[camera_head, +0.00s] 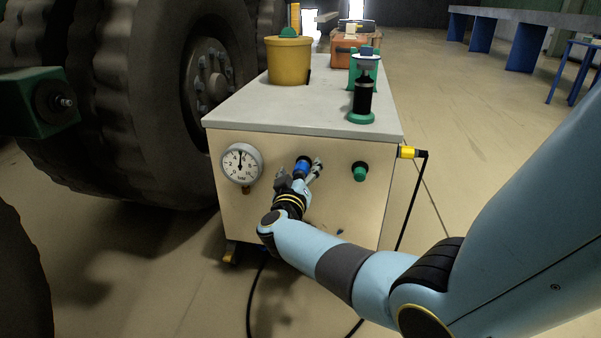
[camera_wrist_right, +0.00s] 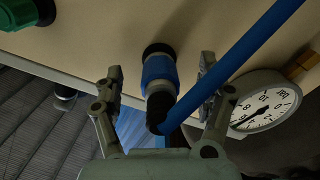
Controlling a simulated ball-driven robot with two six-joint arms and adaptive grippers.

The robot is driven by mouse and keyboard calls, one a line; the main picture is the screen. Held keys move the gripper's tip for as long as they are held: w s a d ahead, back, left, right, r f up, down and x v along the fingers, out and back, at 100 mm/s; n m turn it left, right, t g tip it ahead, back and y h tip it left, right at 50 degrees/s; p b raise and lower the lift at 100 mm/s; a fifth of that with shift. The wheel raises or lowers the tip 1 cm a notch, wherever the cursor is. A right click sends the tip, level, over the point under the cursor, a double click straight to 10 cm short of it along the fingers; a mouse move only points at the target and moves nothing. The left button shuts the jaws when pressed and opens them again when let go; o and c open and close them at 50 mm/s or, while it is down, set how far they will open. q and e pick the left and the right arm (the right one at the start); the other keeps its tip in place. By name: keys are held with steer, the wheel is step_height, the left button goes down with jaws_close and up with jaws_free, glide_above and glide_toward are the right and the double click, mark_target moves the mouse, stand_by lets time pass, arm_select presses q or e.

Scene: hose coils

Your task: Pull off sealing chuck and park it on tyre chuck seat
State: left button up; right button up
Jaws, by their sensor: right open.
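The blue collar with a black ring, likely the sealing chuck (camera_head: 303,164), sits on the cabinet's front panel. In the right wrist view the chuck (camera_wrist_right: 159,70) has a black elbow and a blue hose (camera_wrist_right: 240,68) running up right. My right gripper (camera_head: 299,173) is open in front of the panel. In the wrist view its fingers (camera_wrist_right: 161,70) stand apart on either side of the chuck, with gaps visible; the hose passes close to the right finger. I cannot tell surely which part is the tyre chuck seat; a green block with a black disc and metal stub (camera_head: 62,101) is at far left. My left gripper is out of view.
A gauge (camera_head: 241,164) and green knob (camera_head: 360,172) flank the chuck on the panel. The cabinet top (camera_head: 320,112) carries a yellow bucket (camera_head: 289,62), a black cylinder on a green base (camera_head: 362,98) and an orange box (camera_head: 345,53). Large tyres (camera_head: 130,100) stand left.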

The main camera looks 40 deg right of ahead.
steer(key=shift+s+a, duration=0.1)
steer(key=shift+p+v, duration=1.15)
steer(key=shift+v, duration=0.95)
steer(key=v, duration=0.7)
steer(key=shift+s+a, duration=0.2)
